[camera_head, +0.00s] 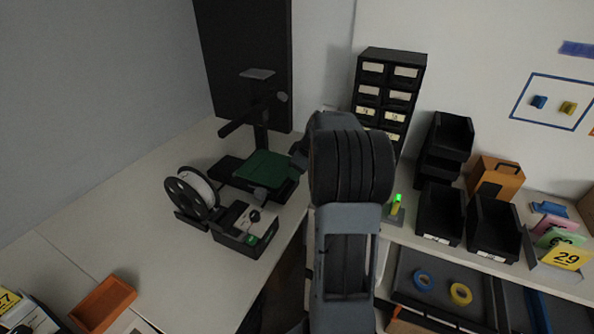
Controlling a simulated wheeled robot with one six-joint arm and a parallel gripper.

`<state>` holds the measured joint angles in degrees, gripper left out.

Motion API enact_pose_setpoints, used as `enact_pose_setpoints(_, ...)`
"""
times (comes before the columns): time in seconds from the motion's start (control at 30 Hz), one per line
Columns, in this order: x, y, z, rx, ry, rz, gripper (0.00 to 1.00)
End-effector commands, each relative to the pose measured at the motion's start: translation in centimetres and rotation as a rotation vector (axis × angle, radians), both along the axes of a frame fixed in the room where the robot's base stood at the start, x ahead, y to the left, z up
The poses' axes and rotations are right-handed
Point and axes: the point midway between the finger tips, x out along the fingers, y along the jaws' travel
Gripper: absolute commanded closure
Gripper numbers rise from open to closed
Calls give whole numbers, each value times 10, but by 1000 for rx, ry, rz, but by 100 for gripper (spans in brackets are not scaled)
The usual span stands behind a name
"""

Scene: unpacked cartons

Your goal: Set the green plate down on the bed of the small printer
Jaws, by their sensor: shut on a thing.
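The green plate (264,168) is at the small black printer (236,180), over its bed, below the column and side arm. It looks about level. I cannot tell whether it touches the bed or hangs just above it. My gripper (295,160) is at the plate's right edge, shut on it. My arm hides most of the gripper, and the fingertips are hard to make out.
A black drawer cabinet (389,95) and black bins (440,212) are to the right. An orange tray (103,304) lies front left. The left table is otherwise mostly clear.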

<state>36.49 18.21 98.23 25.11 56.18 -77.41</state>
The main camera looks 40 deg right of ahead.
Motion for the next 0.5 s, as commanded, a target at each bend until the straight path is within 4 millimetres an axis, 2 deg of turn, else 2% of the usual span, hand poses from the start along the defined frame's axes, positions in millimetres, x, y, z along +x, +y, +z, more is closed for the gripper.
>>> enact_pose_setpoints(0.5,0,0,-17,0,-1,0,96)
